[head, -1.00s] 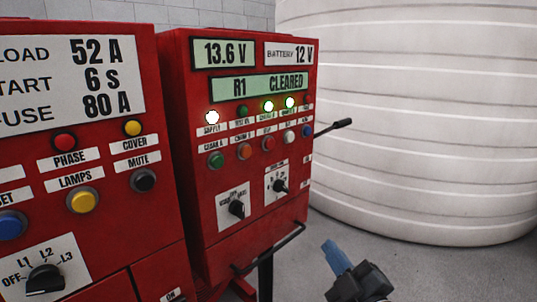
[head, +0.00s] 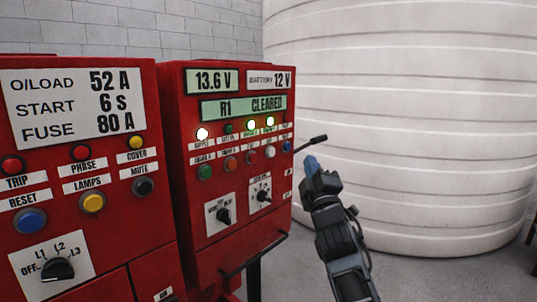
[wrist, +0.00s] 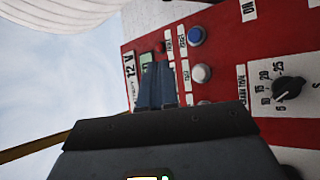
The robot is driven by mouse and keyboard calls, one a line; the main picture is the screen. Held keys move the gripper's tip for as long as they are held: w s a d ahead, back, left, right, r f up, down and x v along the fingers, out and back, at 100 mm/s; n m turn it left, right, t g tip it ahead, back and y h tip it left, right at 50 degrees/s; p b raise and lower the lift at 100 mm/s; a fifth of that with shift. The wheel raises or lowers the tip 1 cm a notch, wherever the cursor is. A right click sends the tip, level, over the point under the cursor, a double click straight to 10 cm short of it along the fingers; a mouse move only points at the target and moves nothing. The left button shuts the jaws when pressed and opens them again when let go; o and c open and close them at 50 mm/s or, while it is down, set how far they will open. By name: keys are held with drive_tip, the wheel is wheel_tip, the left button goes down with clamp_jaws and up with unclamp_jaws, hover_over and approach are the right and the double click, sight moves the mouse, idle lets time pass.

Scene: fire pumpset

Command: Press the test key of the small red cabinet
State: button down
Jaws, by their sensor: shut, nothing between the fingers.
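The white key (wrist: 201,74) and blue key (wrist: 196,36) also show in the wrist view, which is turned sideways. The small label by the white key seems to read TEST, but it is blurred. My gripper (head: 311,163) is shut and empty, right of the cabinet's front. Its blue fingers (wrist: 156,88) hide part of the panel in the wrist view.
A larger red cabinet (head: 108,235) stands close on the left. A dark lever (head: 312,143) sticks out from the small cabinet's right side, near my fingertips. A dark bar (head: 255,256) runs below its front. A big white ribbed tank (head: 420,120) stands behind at right.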

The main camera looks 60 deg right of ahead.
sight(272, 152)
drive_tip(key=shift+w, duration=0.1)
drive_tip(key=w+d+b, duration=0.2)
drive_tip(key=w+b, duration=0.3)
drive_tip(key=w, duration=0.3)
drive_tip(key=shift+w, duration=0.2)
drive_tip(key=shift+w, duration=0.1)
idle(2.0)
drive_tip(key=shift+w+d+b, duration=0.1)
drive_tip(key=shift+w+b, duration=0.2)
drive_tip(key=shift+w+d, duration=0.1)
drive_tip(key=shift+w, duration=0.3)
idle(0.8)
drive_tip(key=shift+s, duration=0.1)
drive_tip(key=shift+s+a+p, duration=0.2)
drive_tip(key=shift+s+p, duration=0.1)
drive_tip(key=shift+s, duration=0.4)
